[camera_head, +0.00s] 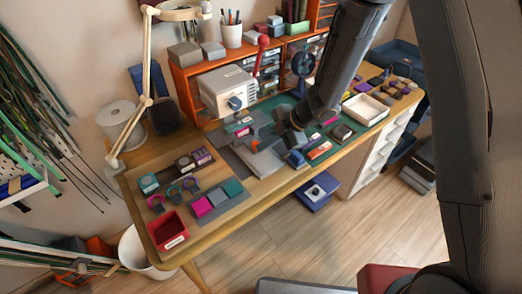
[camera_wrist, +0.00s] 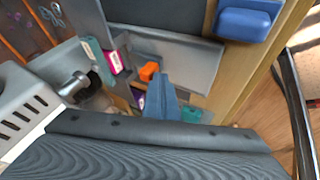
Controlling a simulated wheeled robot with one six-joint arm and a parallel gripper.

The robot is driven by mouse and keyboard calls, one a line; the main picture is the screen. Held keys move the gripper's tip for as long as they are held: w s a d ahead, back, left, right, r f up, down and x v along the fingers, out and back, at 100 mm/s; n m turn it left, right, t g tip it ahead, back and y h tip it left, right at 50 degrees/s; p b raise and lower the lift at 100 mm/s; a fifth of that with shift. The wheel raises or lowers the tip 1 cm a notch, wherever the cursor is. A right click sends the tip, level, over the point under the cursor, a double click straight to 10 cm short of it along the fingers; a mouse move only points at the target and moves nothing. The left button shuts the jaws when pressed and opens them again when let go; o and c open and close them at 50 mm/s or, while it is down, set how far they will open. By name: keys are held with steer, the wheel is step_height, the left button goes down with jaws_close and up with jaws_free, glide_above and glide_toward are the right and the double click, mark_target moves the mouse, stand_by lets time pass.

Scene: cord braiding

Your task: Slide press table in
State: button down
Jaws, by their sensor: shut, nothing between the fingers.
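The press (camera_head: 225,92) is a white-grey box with a dark round knob and a red-balled lever, standing against the orange shelf; it also shows at the left of the wrist view (camera_wrist: 25,108). A pale grey plate, seemingly the press table (camera_head: 262,164), sticks out in front of it over the bench. A small orange piece (camera_wrist: 148,71) lies at this plate. My gripper (camera_wrist: 160,80) is shut and empty, pointing down close beside the orange piece. In the head view my wrist partly hides this area, and I cannot tell whether the fingers touch the plate.
Small coloured blocks (camera_head: 220,198) and a red bin (camera_head: 168,232) are on the left of the bench. A cream tray (camera_head: 366,109) and several small items are to the right. A lamp (camera_head: 146,100) stands at the left. A blue block (camera_wrist: 243,20) is near the bench edge.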

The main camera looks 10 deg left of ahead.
steer(key=shift+d, duration=0.1)
stand_by(0.3)
steer(key=shift+s+d, duration=0.25)
steer(key=shift+s+d+p, duration=0.4)
steer(key=shift+s+d, duration=0.55)
steer(key=shift+s, duration=0.05)
steer(key=b+v, duration=0.1)
steer(key=v, duration=0.9)
steer(key=shift+d, duration=0.2)
